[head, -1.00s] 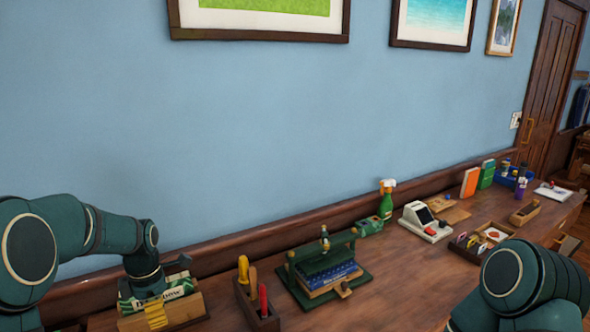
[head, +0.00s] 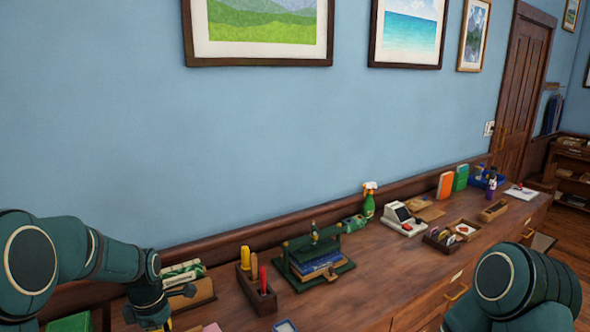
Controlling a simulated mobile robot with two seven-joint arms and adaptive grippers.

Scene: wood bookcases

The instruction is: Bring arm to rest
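My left arm comes in from the left, and its gripper (head: 163,322) points down at the bottom edge, over the near side of the wooden counter (head: 375,272). Its fingertips are small and partly cut off, so whether they are open or shut cannot be told. My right arm (head: 515,290) shows only as a rounded dark green link at the lower right. The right gripper is out of view.
Beside my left wrist stands a wooden holder (head: 203,293) with a green and white packet (head: 184,270). Right of it are a tool caddy (head: 258,293), a green press (head: 310,262), a spray bottle (head: 369,205) and a card machine (head: 402,218).

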